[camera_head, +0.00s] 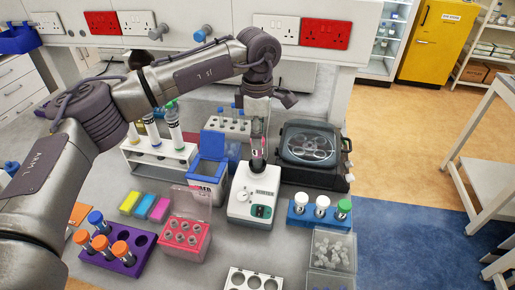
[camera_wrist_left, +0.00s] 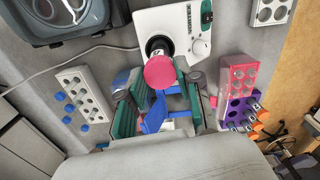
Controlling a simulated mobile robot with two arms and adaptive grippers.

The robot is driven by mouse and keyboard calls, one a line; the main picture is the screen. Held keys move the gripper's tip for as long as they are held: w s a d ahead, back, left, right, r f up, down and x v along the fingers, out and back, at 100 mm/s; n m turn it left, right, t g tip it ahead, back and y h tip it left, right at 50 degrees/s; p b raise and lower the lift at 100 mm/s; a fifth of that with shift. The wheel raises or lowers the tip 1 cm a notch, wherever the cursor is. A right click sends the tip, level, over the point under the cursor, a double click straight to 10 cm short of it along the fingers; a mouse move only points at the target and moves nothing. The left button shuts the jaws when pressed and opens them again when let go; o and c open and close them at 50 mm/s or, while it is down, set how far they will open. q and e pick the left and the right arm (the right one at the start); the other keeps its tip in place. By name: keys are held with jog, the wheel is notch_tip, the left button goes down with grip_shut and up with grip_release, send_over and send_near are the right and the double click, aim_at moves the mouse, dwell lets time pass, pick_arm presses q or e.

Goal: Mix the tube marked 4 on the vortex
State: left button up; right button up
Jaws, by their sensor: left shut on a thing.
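The vortex mixer (camera_head: 255,190) is a white box with a dark cup on top and a green control panel, near the middle of the bench. My left gripper (camera_head: 257,128) is right above the cup and shut on a tube (camera_head: 257,146). The tube is upright and its lower end is at the cup; I cannot tell how firmly it sits there. In the left wrist view the tube's pink cap (camera_wrist_left: 160,73) shows in front of the mixer's black cup (camera_wrist_left: 158,45), with the mixer (camera_wrist_left: 185,22) behind. No number is readable on the tube. My right gripper is not in view.
A centrifuge (camera_head: 312,148) stands right of the mixer and a blue open-lidded box (camera_head: 208,172) stands left. A white rack (camera_head: 160,157), a pink rack (camera_head: 185,238), a purple rack (camera_head: 125,262) and a blue rack (camera_head: 320,216) hold tubes or bottles around it.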

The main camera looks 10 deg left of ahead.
pick_arm(q)
jog(key=shift+f+b, duration=0.3)
jog(key=shift+f, duration=0.15)
dwell(0.6)
dwell(0.8)
dwell(1.6)
dwell(2.0)
dwell(0.5)
jog(key=shift+r+p, duration=0.4)
jog(key=shift+r, duration=0.3)
jog(key=shift+c, duration=0.4)
jog(key=shift+r+p, duration=1)
jog(key=shift+r, duration=0.9)
jog(key=shift+f, duration=0.1)
